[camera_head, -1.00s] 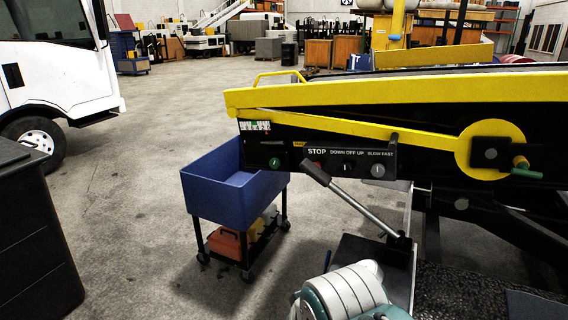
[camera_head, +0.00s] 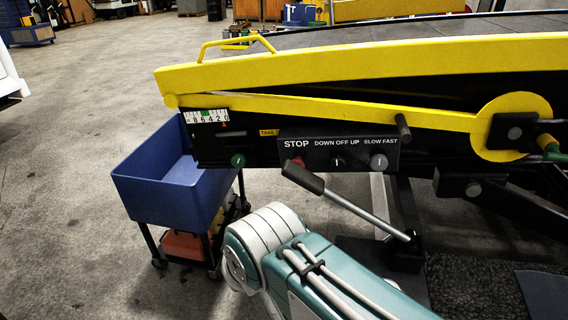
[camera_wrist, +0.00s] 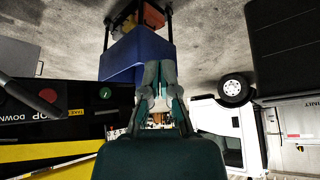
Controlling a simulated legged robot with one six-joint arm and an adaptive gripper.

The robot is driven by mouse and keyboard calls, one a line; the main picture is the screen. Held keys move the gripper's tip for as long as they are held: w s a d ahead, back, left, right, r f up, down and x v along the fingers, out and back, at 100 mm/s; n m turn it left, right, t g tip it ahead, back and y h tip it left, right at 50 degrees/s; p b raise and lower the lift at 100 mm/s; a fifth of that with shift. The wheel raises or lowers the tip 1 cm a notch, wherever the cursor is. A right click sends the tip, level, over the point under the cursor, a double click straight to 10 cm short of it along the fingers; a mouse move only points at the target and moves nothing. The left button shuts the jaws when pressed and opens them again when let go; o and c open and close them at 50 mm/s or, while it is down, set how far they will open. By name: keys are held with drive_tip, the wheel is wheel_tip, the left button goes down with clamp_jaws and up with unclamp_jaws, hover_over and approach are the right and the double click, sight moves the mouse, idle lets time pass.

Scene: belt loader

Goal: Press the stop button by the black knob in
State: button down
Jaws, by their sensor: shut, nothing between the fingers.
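The stop button, a small red piece (camera_head: 298,160), sits under the word STOP on the black control panel (camera_head: 350,160). The black grip of a lever (camera_head: 303,177) partly covers it. A black knob (camera_head: 403,127) sticks out at the panel's upper right. My gripper (camera_wrist: 159,66) is shut and empty in the wrist view, apart from the panel. In the head view my arm shows below the lever, but the gripper is hidden.
A blue bin cart (camera_head: 165,190) stands left of the panel; it also shows ahead of my fingers in the wrist view (camera_wrist: 125,55). A yellow rail (camera_head: 350,65) runs above the panel. A green knob (camera_head: 238,160) is left of STOP.

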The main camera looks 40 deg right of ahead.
drive_tip(key=shift+s+a, duration=0.1)
drive_tip(key=shift+a, duration=0.1)
drive_tip(key=shift+d, duration=0.1)
drive_tip(key=w+d+f+n+g+h, duration=0.2)
drive_tip(key=w+d+n+g+h, duration=0.15)
drive_tip(key=d+n, duration=0.4)
drive_tip(key=w+d+f+n+g+h, duration=0.2)
drive_tip(key=d+n+g+h, duration=0.25)
drive_tip(key=n, duration=0.65)
drive_tip(key=w+d+n+t+h, duration=0.1)
drive_tip(key=w+d+n+h, duration=0.1)
drive_tip(key=w+n+h, duration=0.8)
drive_tip(key=w+n, duration=0.2)
drive_tip(key=n, duration=0.5)
drive_tip(key=shift+d, duration=0.25)
drive_tip(key=shift+d, duration=0.1)
